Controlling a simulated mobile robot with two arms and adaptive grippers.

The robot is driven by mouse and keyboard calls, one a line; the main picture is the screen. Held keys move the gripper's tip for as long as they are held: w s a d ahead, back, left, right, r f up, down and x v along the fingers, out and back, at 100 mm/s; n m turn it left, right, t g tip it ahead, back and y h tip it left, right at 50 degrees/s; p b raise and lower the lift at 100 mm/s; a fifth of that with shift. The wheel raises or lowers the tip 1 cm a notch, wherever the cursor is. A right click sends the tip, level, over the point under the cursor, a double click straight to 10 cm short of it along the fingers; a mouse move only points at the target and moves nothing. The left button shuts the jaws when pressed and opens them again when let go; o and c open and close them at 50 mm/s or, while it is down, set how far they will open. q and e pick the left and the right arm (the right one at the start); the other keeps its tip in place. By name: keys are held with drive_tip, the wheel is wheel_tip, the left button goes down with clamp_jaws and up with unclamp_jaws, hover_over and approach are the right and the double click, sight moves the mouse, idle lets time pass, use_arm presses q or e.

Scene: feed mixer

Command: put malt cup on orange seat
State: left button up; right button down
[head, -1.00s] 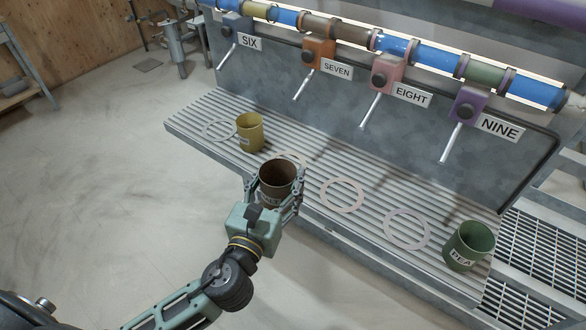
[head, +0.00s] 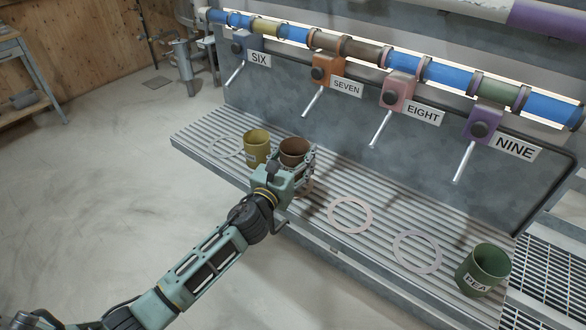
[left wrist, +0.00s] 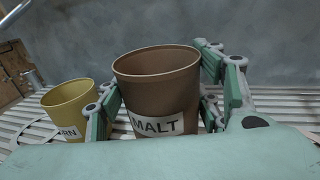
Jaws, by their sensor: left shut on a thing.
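The brown malt cup (head: 294,147) is upright in my left gripper (head: 296,166), over the slatted bench below the SEVEN lever. In the left wrist view the malt cup (left wrist: 158,88) stands between the two fingers, its MALT label facing the camera. Its bottom is hidden, so I cannot tell whether it touches the bench. A ring seat (head: 306,186) shows only in part beside my gripper, below the orange SEVEN block; its colour is hard to tell. My right gripper is not in view.
The yellow corn cup (head: 256,146) stands close left of the malt cup, near a grey ring (head: 224,146). A pink ring (head: 350,214) and a pale purple ring (head: 416,252) lie empty to the right. A green cup (head: 484,270) stands at the bench's right end. Levers hang from the back panel.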

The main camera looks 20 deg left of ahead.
use_arm(q)
drive_tip(key=shift+w+a+f, duration=0.4)
drive_tip(key=shift+w+f, duration=0.05)
drive_tip(key=shift+f, duration=0.05)
wheel_tip(320, 180, down, 4)
drive_tip(key=shift+r+b, duration=0.25)
drive_tip(key=shift+b, duration=0.55)
drive_tip(key=shift+f, duration=0.1)
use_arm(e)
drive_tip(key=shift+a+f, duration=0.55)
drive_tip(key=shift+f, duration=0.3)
use_arm(q)
drive_tip(key=shift+f, duration=0.15)
drive_tip(key=o, duration=1.2)
drive_tip(key=shift+c, duration=0.2)
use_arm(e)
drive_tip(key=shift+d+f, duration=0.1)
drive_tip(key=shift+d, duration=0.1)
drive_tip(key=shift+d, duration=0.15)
